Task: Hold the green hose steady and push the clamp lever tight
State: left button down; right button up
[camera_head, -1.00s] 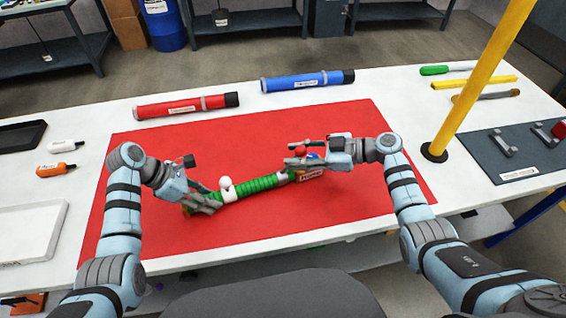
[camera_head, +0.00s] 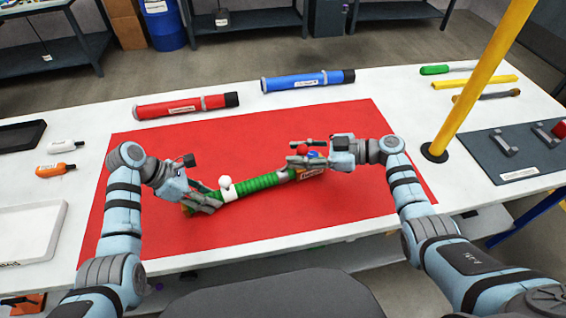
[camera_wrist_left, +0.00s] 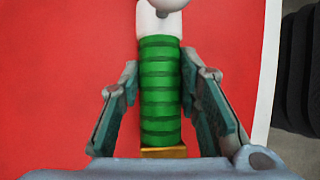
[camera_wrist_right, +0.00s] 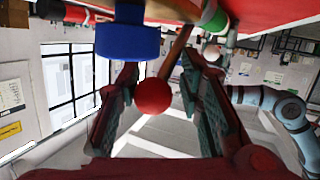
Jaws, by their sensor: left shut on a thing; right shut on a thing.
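The ribbed green hose (camera_head: 255,184) lies on the red mat (camera_head: 250,130). My left gripper (camera_head: 212,203) is shut around its left end; the left wrist view shows the hose (camera_wrist_left: 160,92) between both fingers. A white collar with a white ball (camera_head: 225,183) sits beside that grip. At the hose's right end is a fitting with a label (camera_head: 308,173) and a blue part (camera_head: 313,155). My right gripper (camera_head: 297,156) is there, shut on the clamp lever. The lever's red ball (camera_wrist_right: 154,96) and brown rod (camera_wrist_right: 176,54) show between its fingers. The clamp itself is largely hidden.
A red tube (camera_head: 180,107) and a blue tube (camera_head: 305,81) lie behind the work spot. A yellow post (camera_head: 470,95) stands right of my right arm. Trays (camera_head: 22,232) and small bottles (camera_head: 57,173) are at the left. The mat's front middle is clear.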

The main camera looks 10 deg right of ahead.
pick_arm(q)
jog(key=shift+s+f, duration=0.1)
pick_arm(e)
jog(key=o, duration=1.2)
jog(key=shift+r, duration=0.1)
pick_arm(q)
jog(key=c, duration=1.1)
grip_release()
pick_arm(e)
jog(key=v, duration=0.7)
pick_arm(q)
jog(key=shift+a, duration=0.1)
jog(key=v, duration=1.2)
